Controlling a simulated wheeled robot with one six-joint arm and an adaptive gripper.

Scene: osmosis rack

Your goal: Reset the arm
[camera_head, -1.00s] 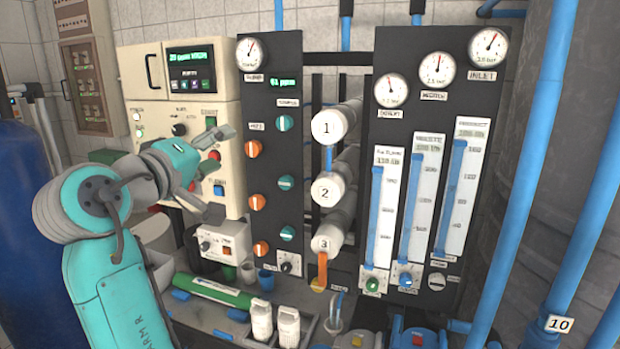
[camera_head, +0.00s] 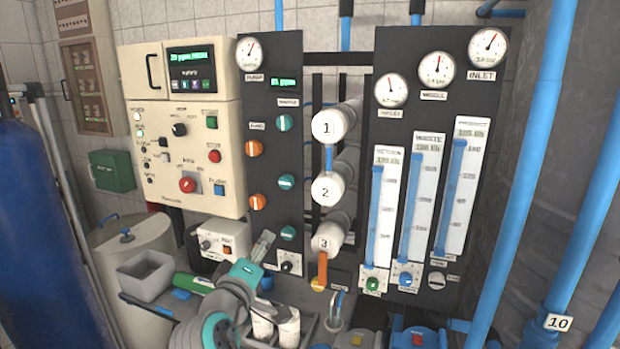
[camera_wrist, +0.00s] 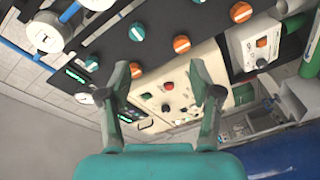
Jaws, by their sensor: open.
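My gripper (camera_wrist: 164,88) shows in the wrist view with its two fingers spread wide apart and nothing between them. In the head view my gripper (camera_head: 262,246) is low in the picture, in front of the lower end of the dark valve panel. My arm is folded low at the bottom centre, over the bench. The cream control box (camera_head: 187,140) with its display, buttons and red knob is in full view, clear of the arm. It also shows in the wrist view (camera_wrist: 185,105), beyond the fingers.
White cylinders numbered 1 to 3 (camera_head: 328,127) stand right of the valve panel (camera_head: 270,60). White bottles (camera_head: 289,330) are close beside my arm. A grey bin (camera_head: 146,275) and a green tube (camera_head: 190,283) lie to the left. Blue pipes (camera_head: 535,130) run down the right.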

